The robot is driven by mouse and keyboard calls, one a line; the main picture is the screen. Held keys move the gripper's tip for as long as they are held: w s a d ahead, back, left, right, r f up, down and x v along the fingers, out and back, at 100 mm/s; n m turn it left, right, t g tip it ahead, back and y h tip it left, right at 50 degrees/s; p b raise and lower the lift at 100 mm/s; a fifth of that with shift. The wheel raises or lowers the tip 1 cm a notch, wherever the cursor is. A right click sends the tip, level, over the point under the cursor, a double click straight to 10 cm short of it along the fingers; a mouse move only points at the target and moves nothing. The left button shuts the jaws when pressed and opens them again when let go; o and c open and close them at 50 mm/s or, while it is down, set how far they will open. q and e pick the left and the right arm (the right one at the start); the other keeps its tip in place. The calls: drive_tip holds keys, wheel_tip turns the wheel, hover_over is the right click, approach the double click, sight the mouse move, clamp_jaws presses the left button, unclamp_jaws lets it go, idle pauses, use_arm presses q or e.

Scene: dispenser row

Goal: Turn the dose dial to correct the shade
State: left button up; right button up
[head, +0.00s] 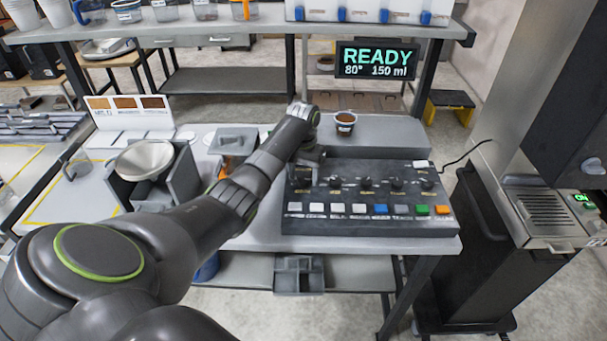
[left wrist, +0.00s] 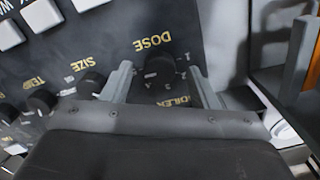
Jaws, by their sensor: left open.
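The dark control panel (head: 440,187) on the counter has a row of black dials above a row of coloured buttons. My left gripper (head: 306,172) is at the panel's left end, pointing down. In the left wrist view the black dose dial (left wrist: 160,66), beside the label DOSE, shows between the fingers of my open left gripper (left wrist: 161,72). I cannot tell whether the fingers touch it. A cup of brown drink (head: 345,122) stands behind the panel. A shade card (head: 131,113) with several brown patches stands at the back left. My right gripper is not in view.
A display (head: 376,61) reads READY, 80°, 150 ml. A hopper (head: 144,158) with a pale bowl stands left of my left arm. Black size dial (left wrist: 91,82) sits close beside the left finger. A grey drip-tray machine (head: 545,208) stands at the right.

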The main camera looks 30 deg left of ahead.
use_arm(q)
drive_tip(key=shift+f, duration=0.45)
drive_tip(key=shift+c, duration=0.4)
drive_tip(key=c, duration=0.9)
drive_tip(key=shift+r+n+p, duration=0.3)
drive_tip(key=shift+n+p, duration=0.3)
drive_tip(key=shift+p, duration=0.4)
drive_tip(key=n+p, duration=0.3)
drive_tip(key=shift+p, duration=0.3)
drive_tip(key=n+p, duration=0.2)
drive_tip(key=n, duration=0.1)
drive_tip(key=shift+f+n+p, duration=0.15)
drive_tip(key=shift+n+p, duration=0.3)
drive_tip(key=shift+n, duration=0.35)
drive_tip(key=shift+w, duration=0.1)
